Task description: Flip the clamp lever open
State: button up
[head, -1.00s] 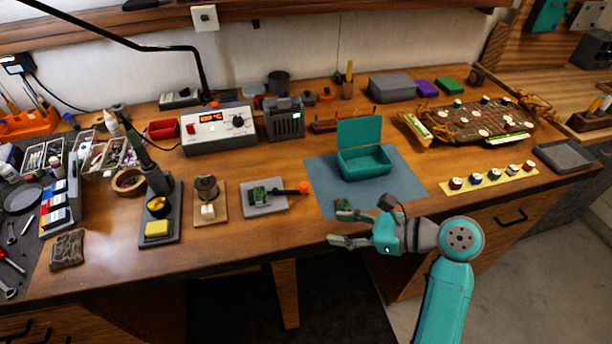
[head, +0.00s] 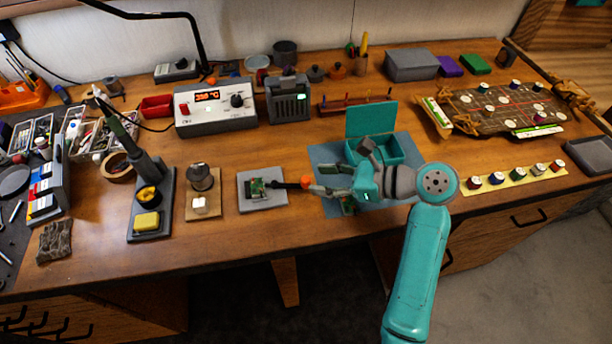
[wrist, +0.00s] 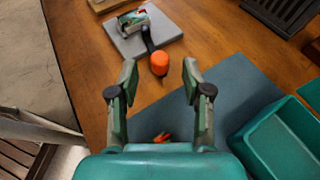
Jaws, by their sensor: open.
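The clamp is a grey plate (head: 262,203) on the bench, holding a small green circuit board (head: 258,187). Its black lever with an orange knob (head: 305,183) sticks out to the right in the head view. In the wrist view the orange knob (wrist: 159,63) lies just ahead of and between my fingertips, with the plate (wrist: 126,45) and board (wrist: 133,20) beyond it. My gripper (head: 318,190) is open and empty, its fingers pointing left toward the knob. It also shows in the wrist view (wrist: 160,75). Whether a fingertip touches the knob is hard to tell.
A blue-grey mat (head: 325,155) with an open teal box (head: 402,150) lies beside and beneath my gripper. A small red and green part (head: 348,207) lies on the mat. A spool stand (head: 203,200) and soldering iron stand (head: 152,215) are left of the clamp.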

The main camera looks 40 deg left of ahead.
aim_at(308, 180)
jog(key=shift+x, duration=2.4)
grip_shut()
